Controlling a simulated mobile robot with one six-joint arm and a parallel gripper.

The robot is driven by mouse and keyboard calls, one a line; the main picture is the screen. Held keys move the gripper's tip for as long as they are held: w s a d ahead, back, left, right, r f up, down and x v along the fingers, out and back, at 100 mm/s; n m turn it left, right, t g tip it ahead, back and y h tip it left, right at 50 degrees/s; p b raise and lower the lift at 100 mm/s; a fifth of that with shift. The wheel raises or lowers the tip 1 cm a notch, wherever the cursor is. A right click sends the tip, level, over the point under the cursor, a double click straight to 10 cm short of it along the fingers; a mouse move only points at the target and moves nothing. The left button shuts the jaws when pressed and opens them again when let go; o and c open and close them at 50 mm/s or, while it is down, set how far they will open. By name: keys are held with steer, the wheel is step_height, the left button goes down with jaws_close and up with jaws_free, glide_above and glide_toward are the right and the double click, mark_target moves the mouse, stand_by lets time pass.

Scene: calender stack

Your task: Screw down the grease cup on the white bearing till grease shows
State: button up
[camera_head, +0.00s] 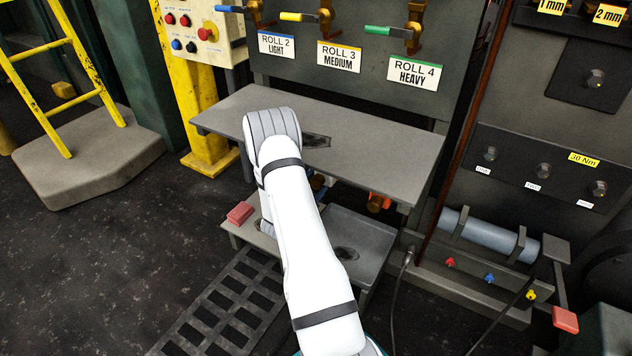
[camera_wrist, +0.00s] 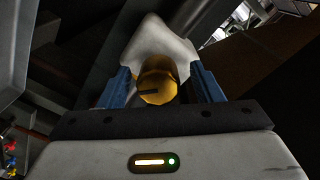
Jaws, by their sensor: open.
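In the wrist view, the brass grease cup (camera_wrist: 158,80) sits against the white bearing (camera_wrist: 160,38), its rounded end facing the camera with a dark mark across it. My gripper (camera_wrist: 160,70) is open, with one blue finger on each side of the cup. I cannot tell whether either finger touches it. No grease can be made out on the bearing. In the head view, my white arm reaches down in front of the grey shelf, and the gripper and white bearing are mostly hidden under it.
The grey shelf (camera_head: 390,150) overhangs the work area. A brass-and-orange part (camera_head: 376,203) shows under it to the right. A lower grey tray (camera_head: 370,235), a red block (camera_head: 240,213) and a floor grating (camera_head: 225,310) lie nearby. A grey cylinder (camera_head: 490,235) rests in brackets at right.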

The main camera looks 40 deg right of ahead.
steer(key=p+v, duration=0.2)
steer(key=v, duration=0.5)
steer(key=shift+a, duration=0.1)
